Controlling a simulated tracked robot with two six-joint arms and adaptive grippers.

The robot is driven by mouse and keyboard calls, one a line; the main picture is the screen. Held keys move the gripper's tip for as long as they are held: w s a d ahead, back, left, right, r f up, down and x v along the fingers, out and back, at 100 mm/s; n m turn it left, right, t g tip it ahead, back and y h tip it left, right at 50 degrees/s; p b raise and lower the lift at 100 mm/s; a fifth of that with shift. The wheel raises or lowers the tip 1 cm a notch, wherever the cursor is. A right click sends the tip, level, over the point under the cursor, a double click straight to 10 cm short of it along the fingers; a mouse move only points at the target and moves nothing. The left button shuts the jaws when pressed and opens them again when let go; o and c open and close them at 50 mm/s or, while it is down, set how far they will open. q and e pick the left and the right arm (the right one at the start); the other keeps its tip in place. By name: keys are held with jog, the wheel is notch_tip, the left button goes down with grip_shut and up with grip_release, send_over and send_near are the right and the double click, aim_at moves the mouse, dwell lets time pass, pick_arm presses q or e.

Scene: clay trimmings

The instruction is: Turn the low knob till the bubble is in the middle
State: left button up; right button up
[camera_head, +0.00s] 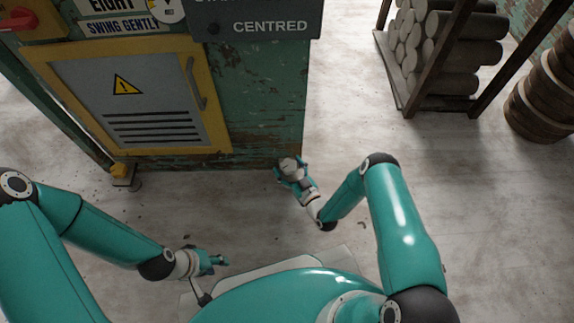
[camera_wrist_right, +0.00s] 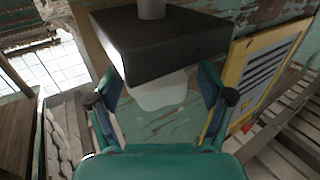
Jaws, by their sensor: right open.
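In the head view a pale grey rounded knob (camera_head: 288,164) sits low at the right corner of the green machine (camera_head: 262,100). My right gripper (camera_head: 292,174) is at it, with fingers around it. In the right wrist view the open right gripper (camera_wrist_right: 162,103) has a finger on each side of a pale rounded piece (camera_wrist_right: 160,92), seemingly the knob, partly hidden by a dark block (camera_wrist_right: 165,42) with a grey post. I cannot tell whether the fingers touch it. My left gripper (camera_head: 217,262) hangs low, away from the machine; its opening is unclear. No bubble is visible.
A dark panel (camera_head: 270,12) reading CENTRED, with a small dark round spot, is above the knob. A yellow-framed door (camera_head: 150,95) is to the left. A rack of grey rolls (camera_head: 465,55) and stacked round discs (camera_head: 545,95) stand at right. The floor between is clear.

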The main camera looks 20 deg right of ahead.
jog(key=shift+d, duration=0.1)
jog(key=shift+c, duration=0.4)
jog(key=shift+d, duration=0.1)
jog(key=c, duration=1.1)
jog(key=shift+h, duration=0.3)
